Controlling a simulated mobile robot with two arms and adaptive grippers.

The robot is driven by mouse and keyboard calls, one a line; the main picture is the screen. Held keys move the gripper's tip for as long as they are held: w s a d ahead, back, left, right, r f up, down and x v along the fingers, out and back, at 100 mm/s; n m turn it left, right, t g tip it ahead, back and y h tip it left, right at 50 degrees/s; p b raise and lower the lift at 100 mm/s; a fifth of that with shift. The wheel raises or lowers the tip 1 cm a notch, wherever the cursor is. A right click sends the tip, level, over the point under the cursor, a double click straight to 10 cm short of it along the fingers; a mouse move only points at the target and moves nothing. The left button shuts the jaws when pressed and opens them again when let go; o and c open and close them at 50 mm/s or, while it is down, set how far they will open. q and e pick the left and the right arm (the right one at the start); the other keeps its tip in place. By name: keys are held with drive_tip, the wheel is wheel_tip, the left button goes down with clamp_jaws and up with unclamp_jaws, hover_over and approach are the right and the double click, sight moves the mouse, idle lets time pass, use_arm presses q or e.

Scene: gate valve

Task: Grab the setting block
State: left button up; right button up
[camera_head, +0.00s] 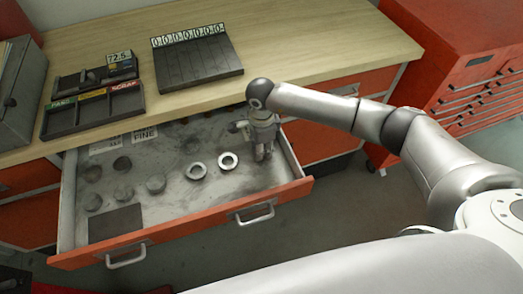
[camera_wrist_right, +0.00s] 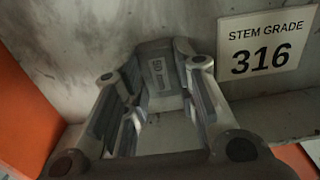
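My right gripper (camera_head: 264,152) reaches down into the right end of the open drawer in the head view. In the right wrist view my right gripper (camera_wrist_right: 165,88) has its two fingers spread apart. A grey metal block (camera_wrist_right: 160,72) with small dark marks on its face, seemingly the setting block, stands between and beyond the fingertips, near the drawer wall. Whether the fingers touch it is hard to tell. In the head view the block cannot be made out behind the gripper. My left gripper is not in view.
The open drawer (camera_head: 182,229) also holds two light rings (camera_head: 228,161) and several dull round parts left of the gripper. A "STEM GRADE 316" label (camera_wrist_right: 267,47) is right of the block. The wooden worktop (camera_head: 300,45) lies behind; a red cabinet (camera_head: 470,70) stands right.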

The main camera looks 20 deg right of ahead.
clamp_jaws()
drive_tip(key=shift+r, duration=0.15)
